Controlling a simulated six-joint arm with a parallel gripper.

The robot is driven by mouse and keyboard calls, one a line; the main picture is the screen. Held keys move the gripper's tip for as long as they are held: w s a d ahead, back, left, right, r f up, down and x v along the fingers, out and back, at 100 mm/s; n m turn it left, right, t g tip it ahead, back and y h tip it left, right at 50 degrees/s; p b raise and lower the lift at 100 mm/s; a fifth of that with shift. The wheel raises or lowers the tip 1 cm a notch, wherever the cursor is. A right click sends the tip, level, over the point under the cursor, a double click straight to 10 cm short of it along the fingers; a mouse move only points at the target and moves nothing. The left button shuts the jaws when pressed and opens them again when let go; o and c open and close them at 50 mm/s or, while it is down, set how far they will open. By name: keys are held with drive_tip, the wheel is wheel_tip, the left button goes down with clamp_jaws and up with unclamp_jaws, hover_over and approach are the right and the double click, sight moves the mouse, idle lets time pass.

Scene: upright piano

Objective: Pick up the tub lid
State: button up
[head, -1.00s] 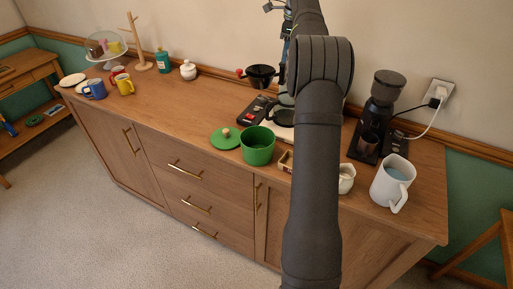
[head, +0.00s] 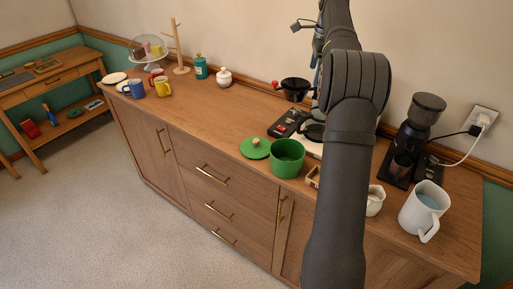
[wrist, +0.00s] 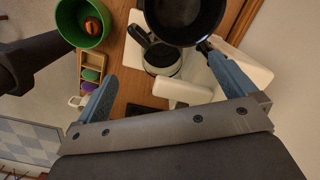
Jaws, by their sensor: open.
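The tub also shows at the top left of the wrist view (wrist: 66,30), with a brown-orange thing inside. I cannot make out the lid in the wrist view. My gripper (wrist: 162,68) is open with its blue fingers apart and nothing held. It is over the back part of the cabinet top, away from the lid; in the head view my arm mostly hides it.
A black pan (wrist: 185,18) and a glass carafe (wrist: 162,62) are near my fingers. A coffee grinder (head: 412,140), white pitcher (head: 424,208) and small white jug (head: 375,200) stand at right. Mugs and a cake stand are far left. The cabinet top left of the lid is clear.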

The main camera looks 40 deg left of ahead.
drive_tip(key=s+a+f+n, duration=0.3)
drive_tip(key=s+a+n, duration=0.45)
drive_tip(key=n, duration=0.75)
drive_tip(key=n+h, duration=0.1)
drive_tip(key=n, duration=1.4)
approach(256, 140)
wheel_tip(256, 140, down, 5)
drive_tip(key=shift+s+d+f, duration=0.1)
drive_tip(key=shift+s+f, duration=0.05)
drive_tip(key=f, duration=0.5)
drive_tip(key=shift+w+a, duration=0.2)
drive_tip(key=shift+a, duration=0.1)
drive_tip(key=shift+s+d+f, duration=0.1)
drive_tip(key=shift+f, duration=0.05)
clamp_jaws()
